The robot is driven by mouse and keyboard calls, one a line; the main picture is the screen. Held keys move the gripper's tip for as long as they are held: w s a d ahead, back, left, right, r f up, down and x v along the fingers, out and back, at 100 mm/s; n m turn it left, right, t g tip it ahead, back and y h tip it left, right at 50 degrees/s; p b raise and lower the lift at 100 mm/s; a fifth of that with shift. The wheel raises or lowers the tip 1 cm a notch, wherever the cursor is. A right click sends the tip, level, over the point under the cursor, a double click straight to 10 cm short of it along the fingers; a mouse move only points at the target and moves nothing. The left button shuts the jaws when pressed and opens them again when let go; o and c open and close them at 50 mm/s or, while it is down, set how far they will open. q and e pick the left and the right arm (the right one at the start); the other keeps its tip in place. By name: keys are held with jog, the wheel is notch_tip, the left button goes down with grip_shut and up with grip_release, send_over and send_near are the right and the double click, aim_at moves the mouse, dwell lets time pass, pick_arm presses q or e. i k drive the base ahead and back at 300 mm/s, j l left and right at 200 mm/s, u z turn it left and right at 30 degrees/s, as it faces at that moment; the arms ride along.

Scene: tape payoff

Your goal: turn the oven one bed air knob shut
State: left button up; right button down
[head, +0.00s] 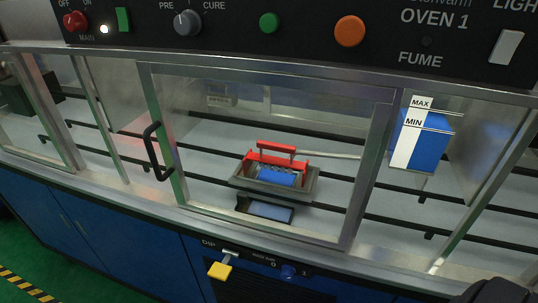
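The bed air knob (288,271) is small and blue, on the dark lower front panel under the oven window in the head view. Its small label sits above it, with a 0 on its left and a 1 on its right. The knob is too small to tell which way it points. No gripper fingers show near it. A dark rounded shape (497,291) at the bottom right edge may be part of my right arm. My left gripper is not in view.
A yellow-tipped DIP lever (220,270) sticks out left of the knob. A black door handle (158,151) projects from the glazed front above. Behind the glass stands a red-and-blue fixture (276,167). The upper control panel (230,25) carries several buttons and switches.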

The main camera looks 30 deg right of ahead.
aim_at(288, 271)
jog(key=z, duration=1.25)
